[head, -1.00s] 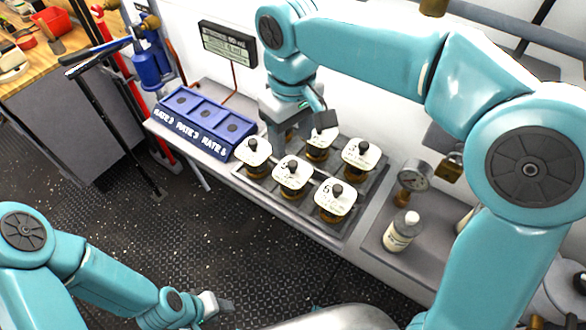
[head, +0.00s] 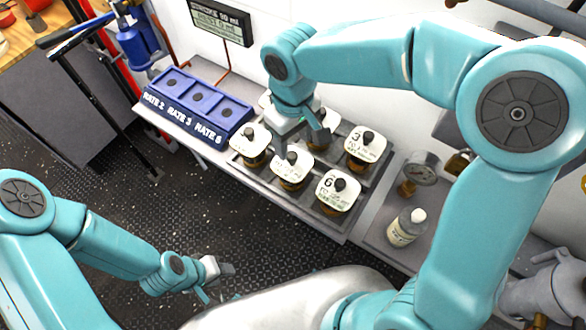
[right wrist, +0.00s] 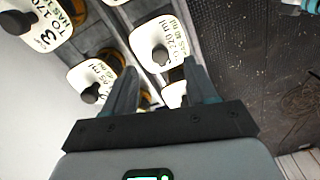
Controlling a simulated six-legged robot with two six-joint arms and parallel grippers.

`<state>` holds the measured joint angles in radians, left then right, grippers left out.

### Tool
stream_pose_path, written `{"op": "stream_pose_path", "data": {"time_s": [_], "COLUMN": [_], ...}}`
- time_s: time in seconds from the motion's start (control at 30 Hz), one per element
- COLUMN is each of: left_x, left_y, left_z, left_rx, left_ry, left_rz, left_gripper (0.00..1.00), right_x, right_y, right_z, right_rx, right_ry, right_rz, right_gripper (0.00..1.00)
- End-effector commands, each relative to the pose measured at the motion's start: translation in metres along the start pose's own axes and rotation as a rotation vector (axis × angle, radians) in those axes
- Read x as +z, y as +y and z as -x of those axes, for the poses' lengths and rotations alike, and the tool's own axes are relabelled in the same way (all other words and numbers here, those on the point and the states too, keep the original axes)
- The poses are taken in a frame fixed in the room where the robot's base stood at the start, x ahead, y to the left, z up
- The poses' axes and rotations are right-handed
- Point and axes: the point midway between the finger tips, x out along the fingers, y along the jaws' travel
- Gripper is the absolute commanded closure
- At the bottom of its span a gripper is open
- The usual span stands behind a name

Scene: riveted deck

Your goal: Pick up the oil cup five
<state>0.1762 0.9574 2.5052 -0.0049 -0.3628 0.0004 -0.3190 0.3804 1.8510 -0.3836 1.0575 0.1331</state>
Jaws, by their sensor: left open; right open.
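Several oil cups with white numbered lids and dark knobs stand in two rows in a rack (head: 313,208). The front middle cup (head: 291,167), between the front left cup (head: 250,138) and cup 6 (head: 338,190), appears to be cup five; its number is not readable. My right gripper (head: 299,142) is open just above and behind it. In the right wrist view a white lid (right wrist: 173,96) lies partly hidden between the open fingers (right wrist: 160,72), not visibly gripped. My left gripper (head: 217,281) is open and empty, low over the deck.
Cup 3 (head: 365,146) stands behind cup 6; another back cup is partly hidden by my right gripper. A blue block (head: 195,112) with three RATE wells is left of the rack. A bottle (head: 406,228) and gauge (head: 421,168) stand right. A display (head: 220,20) is behind.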

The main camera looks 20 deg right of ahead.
Motion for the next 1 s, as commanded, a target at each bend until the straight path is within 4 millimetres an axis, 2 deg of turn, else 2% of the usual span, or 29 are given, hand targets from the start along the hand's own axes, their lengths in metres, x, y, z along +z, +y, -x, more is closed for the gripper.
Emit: {"op": "stream_pose_path", "data": {"time_s": [0.17, 0.43, 0.73, 0.9, 1.0], "left_x": [0.000, 0.000, 0.000, 0.000, 0.000], "left_y": [0.001, 0.004, 0.004, 0.004, 0.004], "left_z": [0.002, 0.010, 0.010, 0.010, 0.010], "left_rx": [0.000, 0.000, 0.000, 0.000, 0.000], "left_ry": [0.001, 0.000, 0.001, 0.000, 0.000], "left_rz": [0.000, 0.000, 0.000, 0.000, 0.000], "left_gripper": [0.57, 0.57, 0.57, 0.57, 0.57], "right_x": [-0.001, -0.001, -0.002, -0.002, -0.002], "right_y": [0.001, 0.002, 0.003, 0.003, 0.003], "right_z": [-0.013, -0.054, -0.060, -0.060, -0.060], "right_rx": [-0.001, -0.001, -0.002, -0.002, -0.001], "right_ry": [-0.003, -0.003, 0.001, 0.001, 0.001], "right_rz": [0.000, 0.001, 0.000, 0.000, 0.001], "right_gripper": [0.43, 0.43, 0.43, 0.99, 1.00]}}
